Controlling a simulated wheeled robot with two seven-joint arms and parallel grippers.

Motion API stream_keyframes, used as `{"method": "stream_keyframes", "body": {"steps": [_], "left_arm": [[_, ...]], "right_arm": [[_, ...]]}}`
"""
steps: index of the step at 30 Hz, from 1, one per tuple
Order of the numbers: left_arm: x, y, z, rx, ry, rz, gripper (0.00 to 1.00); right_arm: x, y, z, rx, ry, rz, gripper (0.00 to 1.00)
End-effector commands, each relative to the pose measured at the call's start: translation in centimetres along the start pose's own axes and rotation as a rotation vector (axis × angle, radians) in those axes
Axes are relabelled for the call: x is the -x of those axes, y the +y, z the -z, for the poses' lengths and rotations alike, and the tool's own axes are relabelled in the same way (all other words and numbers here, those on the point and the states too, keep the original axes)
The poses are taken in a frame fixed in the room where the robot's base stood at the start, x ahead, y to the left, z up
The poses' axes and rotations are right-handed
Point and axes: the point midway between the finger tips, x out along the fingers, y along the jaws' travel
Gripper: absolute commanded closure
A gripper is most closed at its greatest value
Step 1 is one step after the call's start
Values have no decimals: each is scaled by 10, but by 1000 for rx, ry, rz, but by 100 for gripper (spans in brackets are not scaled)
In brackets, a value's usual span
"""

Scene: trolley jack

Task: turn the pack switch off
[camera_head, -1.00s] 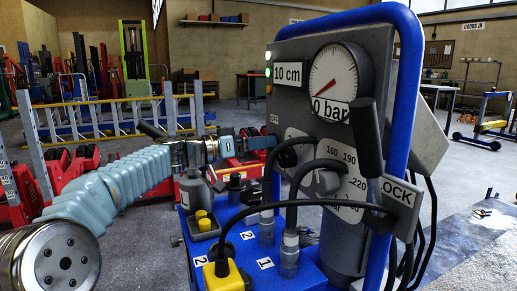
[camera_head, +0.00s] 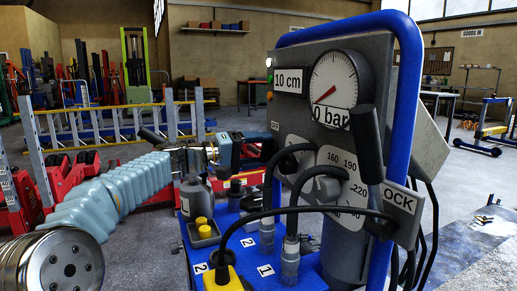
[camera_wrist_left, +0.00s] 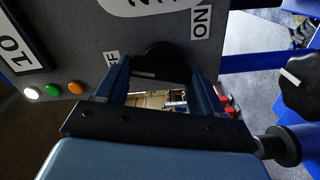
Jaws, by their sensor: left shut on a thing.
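The pack switch (camera_wrist_left: 166,62) is a dark round knob on the grey panel, between an ON label (camera_wrist_left: 201,22) and a partly hidden label ending in F. In the left wrist view my left gripper (camera_wrist_left: 160,86) has its two fingers on either side of the knob, shut on it. In the head view the left gripper (camera_head: 258,146) reaches the left edge of the panel (camera_head: 290,112). The switch itself is hidden there. I cannot read the switch's exact setting. My right gripper is not in view.
Beside the switch are a lit white lamp (camera_wrist_left: 31,93), a green lamp (camera_wrist_left: 52,89) and an orange lamp (camera_wrist_left: 75,87). A gauge (camera_head: 336,84) reads 0 bar. Black hoses (camera_head: 312,211) and a blue frame (camera_head: 409,95) crowd the panel.

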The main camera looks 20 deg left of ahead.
Motion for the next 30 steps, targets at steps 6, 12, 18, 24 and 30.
{"method": "stream_keyframes", "body": {"steps": [6,12,18,24,30], "left_arm": [[0,0,1,157,2,2,62],[0,-1,1,256,2,1,62],[1,-2,1,309,3,1,62],[1,-2,1,325,3,1,62],[1,-2,1,326,4,1,62]], "right_arm": [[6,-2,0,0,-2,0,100],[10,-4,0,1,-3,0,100],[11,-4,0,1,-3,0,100],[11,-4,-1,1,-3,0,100],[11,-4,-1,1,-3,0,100]]}}
